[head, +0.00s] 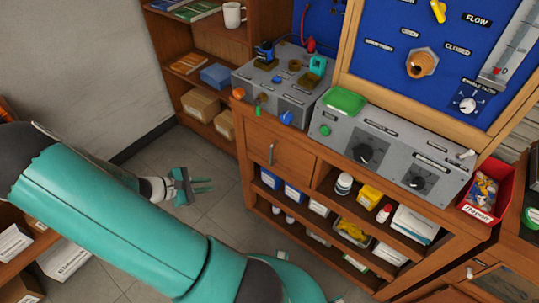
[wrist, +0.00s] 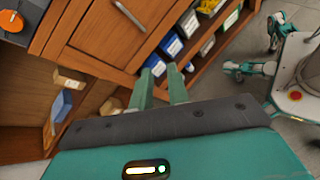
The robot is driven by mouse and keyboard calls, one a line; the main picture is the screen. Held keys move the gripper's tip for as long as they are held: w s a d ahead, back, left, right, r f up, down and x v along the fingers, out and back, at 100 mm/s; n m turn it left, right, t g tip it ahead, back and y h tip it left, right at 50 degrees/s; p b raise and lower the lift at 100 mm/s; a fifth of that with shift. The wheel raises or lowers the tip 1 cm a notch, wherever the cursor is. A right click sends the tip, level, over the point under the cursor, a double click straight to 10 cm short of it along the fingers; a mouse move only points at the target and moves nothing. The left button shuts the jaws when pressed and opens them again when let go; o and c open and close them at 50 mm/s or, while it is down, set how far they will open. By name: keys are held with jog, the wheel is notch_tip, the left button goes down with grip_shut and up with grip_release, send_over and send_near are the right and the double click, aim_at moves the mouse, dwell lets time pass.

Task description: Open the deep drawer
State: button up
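A wooden front (head: 292,160) with an upright metal bar handle (head: 271,153) sits at the left end of the bench, below the grey control boxes. It looks closed, and I take it for the deep drawer. In the wrist view the handle (wrist: 129,16) shows tilted near the top edge, on the wooden front (wrist: 100,35). My gripper (head: 208,185) is over the floor, left of and lower than the handle in the head view. In the wrist view my gripper (wrist: 162,78) has its two fingers apart with nothing between them. It does not touch the handle.
Open shelves (head: 345,215) with bottles and boxes are right of the wooden front. A bookcase (head: 185,60) stands behind at left. A red bin (head: 487,190) is at the bench's right end. The grey floor (head: 150,160) around my gripper is clear.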

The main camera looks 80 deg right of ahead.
aim_at(271, 164)
jog(key=s+d+f+n+h, duration=0.2)
jog(key=s+d, duration=0.3)
jog(key=d, duration=0.2)
jog(key=s+d+f+n+g+h, duration=0.1)
jog(key=s+d+f+n+h, duration=0.1)
jog(key=s+d, duration=0.3)
jog(key=s+d+f+n+g+h, duration=0.1)
jog(key=s+d+f+n+h, duration=0.1)
jog(key=s+d, duration=0.4)
jog(key=shift+s+d+f+n, duration=0.15)
jog(key=shift+d+f, duration=0.15)
jog(key=shift+d, duration=0.9)
jog(key=shift+w+d+f+n, duration=0.15)
jog(key=shift+d+f, duration=0.1)
jog(key=shift+d, duration=0.9)
jog(key=shift+s, duration=0.1)
grip_shut()
